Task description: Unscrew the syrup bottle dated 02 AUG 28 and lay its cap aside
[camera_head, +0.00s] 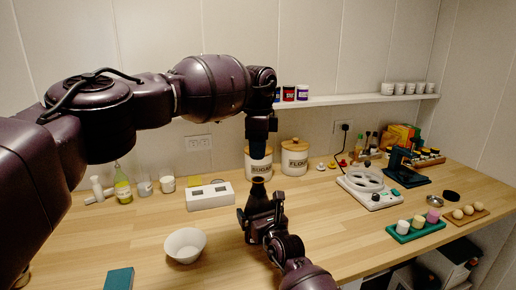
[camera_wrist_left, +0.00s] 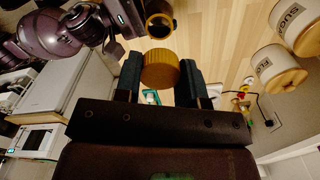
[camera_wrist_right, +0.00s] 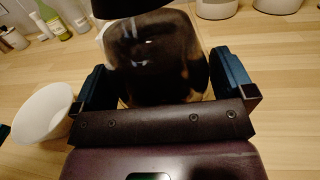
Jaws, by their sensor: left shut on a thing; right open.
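My left gripper (camera_head: 258,150) points down and is shut on a round, ridged yellow cap (camera_wrist_left: 160,69), between its fingertips in the left wrist view. A dark brown syrup bottle (camera_wrist_right: 155,60) stands on the counter; its open, amber-rimmed mouth (camera_wrist_left: 159,22) shows in the left wrist view, apart from the cap. In the head view the bottle's neck (camera_head: 258,187) is below my left gripper. My right gripper (camera_wrist_right: 165,85) is open, one finger on each side of the bottle's body; I cannot tell whether they touch it. No date is readable.
A white bowl (camera_head: 185,245) stands left of the bottle and a teal box (camera_head: 119,278) at the front left. A white device (camera_head: 210,196) and canisters marked SUGAR (camera_head: 259,164) and FLOUR (camera_head: 295,158) stand behind. Counter right of the bottle (camera_head: 325,225) is clear.

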